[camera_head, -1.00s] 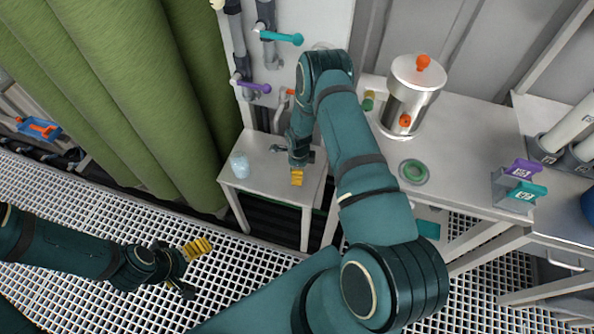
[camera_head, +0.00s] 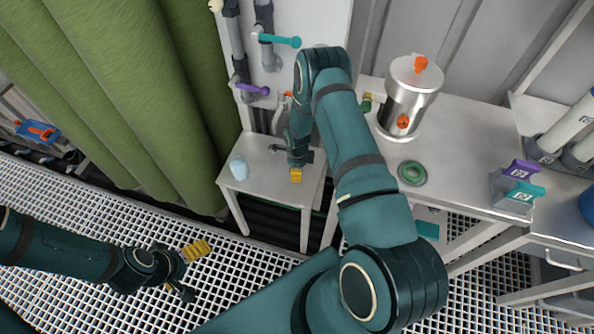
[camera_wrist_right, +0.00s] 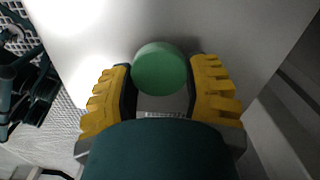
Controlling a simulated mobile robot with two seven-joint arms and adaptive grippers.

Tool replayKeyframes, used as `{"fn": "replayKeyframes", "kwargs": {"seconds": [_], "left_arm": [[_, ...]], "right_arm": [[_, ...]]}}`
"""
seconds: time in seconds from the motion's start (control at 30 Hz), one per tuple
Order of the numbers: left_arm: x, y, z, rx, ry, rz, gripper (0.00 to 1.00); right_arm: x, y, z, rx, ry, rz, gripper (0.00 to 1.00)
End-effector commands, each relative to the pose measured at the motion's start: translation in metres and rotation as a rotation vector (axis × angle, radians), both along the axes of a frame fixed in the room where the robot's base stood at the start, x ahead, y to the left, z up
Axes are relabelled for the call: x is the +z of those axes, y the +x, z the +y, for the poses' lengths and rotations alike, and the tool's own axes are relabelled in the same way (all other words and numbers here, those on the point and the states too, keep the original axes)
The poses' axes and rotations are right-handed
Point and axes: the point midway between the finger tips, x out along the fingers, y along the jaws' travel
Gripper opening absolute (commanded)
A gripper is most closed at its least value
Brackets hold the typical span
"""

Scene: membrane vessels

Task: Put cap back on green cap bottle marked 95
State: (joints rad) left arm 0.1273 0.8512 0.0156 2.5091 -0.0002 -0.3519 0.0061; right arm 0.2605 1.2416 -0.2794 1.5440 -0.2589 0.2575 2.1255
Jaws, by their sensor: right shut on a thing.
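My right gripper (camera_wrist_right: 162,88) is shut on a round green cap (camera_wrist_right: 160,68), which sits between its yellow fingers in the right wrist view. A pale grey piece with small dark marks (camera_wrist_right: 165,114) shows just below the cap; I cannot tell whether it is the bottle. No 95 can be read. In the head view the right gripper (camera_head: 296,174) points down at the small table (camera_head: 262,190), and the cap is hidden there. My left gripper (camera_head: 190,262) hangs over the grating at lower left, with nothing seen in it; its finger gap is unclear.
A clear glass vessel (camera_head: 239,169) stands on the small table's left side. A green ring-shaped piece (camera_head: 412,173) lies on the right bench, near a steel vessel (camera_head: 411,95) with orange fittings. Purple (camera_head: 521,169) and teal (camera_head: 524,191) holders stand farther right. A green curtain (camera_head: 110,100) hangs at left.

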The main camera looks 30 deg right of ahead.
Motion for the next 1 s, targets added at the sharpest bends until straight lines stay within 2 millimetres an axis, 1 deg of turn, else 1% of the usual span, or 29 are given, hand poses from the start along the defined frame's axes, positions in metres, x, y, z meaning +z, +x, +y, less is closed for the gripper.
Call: {"fn": "replayKeyframes", "kwargs": {"seconds": [0.03,0.17,0.37,0.6,0.7,0.8,1.0], "left_arm": [[0.002,0.000,0.000,0.000,0.000,-0.001,1.00],[0.005,0.002,0.000,0.002,0.000,-0.003,1.00],[0.010,0.003,0.000,0.005,0.002,-0.007,1.00],[0.015,0.005,0.001,0.008,0.002,-0.011,1.00],[0.016,0.005,0.001,0.009,0.002,-0.011,1.00],[0.017,0.006,0.001,0.010,0.003,-0.012,1.00],[0.017,0.006,0.001,0.010,0.003,-0.013,1.00]], "right_arm": [[0.007,0.001,0.000,0.000,-0.001,-0.002,0.38],[0.026,0.001,0.000,0.001,-0.001,-0.002,0.38],[0.024,-0.028,0.034,0.005,0.001,0.004,0.38],[0.024,-0.072,0.083,0.005,-0.001,0.006,0.38],[0.024,-0.087,0.101,0.003,-0.001,0.003,0.38],[0.024,-0.099,0.116,0.004,0.000,0.004,0.38],[0.023,-0.113,0.133,0.001,-0.001,0.001,0.38]]}}
